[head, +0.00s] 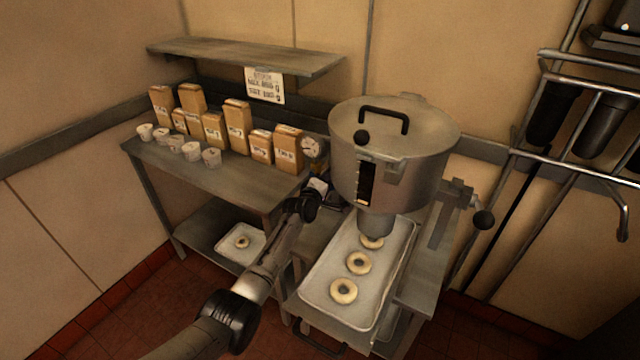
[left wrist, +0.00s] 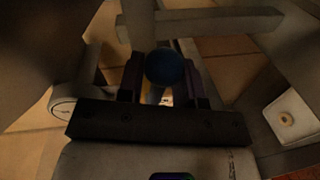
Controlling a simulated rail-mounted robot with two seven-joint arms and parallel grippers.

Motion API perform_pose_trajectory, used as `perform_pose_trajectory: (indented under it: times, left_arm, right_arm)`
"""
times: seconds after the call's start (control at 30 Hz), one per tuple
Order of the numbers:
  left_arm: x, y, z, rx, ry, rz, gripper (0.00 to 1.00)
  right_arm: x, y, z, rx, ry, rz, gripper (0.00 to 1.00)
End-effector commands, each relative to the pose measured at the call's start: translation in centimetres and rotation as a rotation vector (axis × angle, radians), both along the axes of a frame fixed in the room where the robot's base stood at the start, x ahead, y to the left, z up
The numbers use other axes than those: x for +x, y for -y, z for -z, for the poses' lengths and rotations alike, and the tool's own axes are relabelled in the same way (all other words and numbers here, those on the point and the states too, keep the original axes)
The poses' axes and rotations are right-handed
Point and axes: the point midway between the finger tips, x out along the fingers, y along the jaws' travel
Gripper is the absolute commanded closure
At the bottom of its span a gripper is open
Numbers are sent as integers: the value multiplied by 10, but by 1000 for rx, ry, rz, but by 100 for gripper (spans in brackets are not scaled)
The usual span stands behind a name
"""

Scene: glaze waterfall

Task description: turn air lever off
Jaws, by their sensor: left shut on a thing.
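The depositor, a steel hopper (head: 390,150) with a lidded top, stands over the tray at the right in the head view. My left gripper (head: 326,190) is at the hopper's left side, just below the round gauge (head: 312,147). In the left wrist view a blue ball knob (left wrist: 165,67) sits between my left gripper's two fingers (left wrist: 163,84), which are shut on it. It appears to be the air lever's knob; the lever's shaft is mostly hidden, so its angle cannot be told. My right gripper is in neither view.
A steel tray (head: 318,293) with several dough rings lies under the hopper. A side table (head: 150,155) at left holds several paper bags and cups; a small tray (head: 225,247) with one ring is on its lower shelf. A black-knobbed handle (head: 484,219) projects at right.

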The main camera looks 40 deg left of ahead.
Motion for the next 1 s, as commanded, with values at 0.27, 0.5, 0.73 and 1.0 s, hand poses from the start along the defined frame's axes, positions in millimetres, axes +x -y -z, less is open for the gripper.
perform_pose_trajectory:
  times: [0.27,0.5,0.73,1.0]
  left_arm:
    - [1,1,-6,-68,12,1,100]
    - [1,2,-6,-81,14,2,100]
    - [1,1,-6,-80,14,1,100]
    - [0,1,-5,-79,13,1,44]
  right_arm:
    - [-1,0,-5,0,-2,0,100]
    - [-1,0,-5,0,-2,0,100]
    - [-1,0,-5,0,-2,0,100]
    - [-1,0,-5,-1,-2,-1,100]
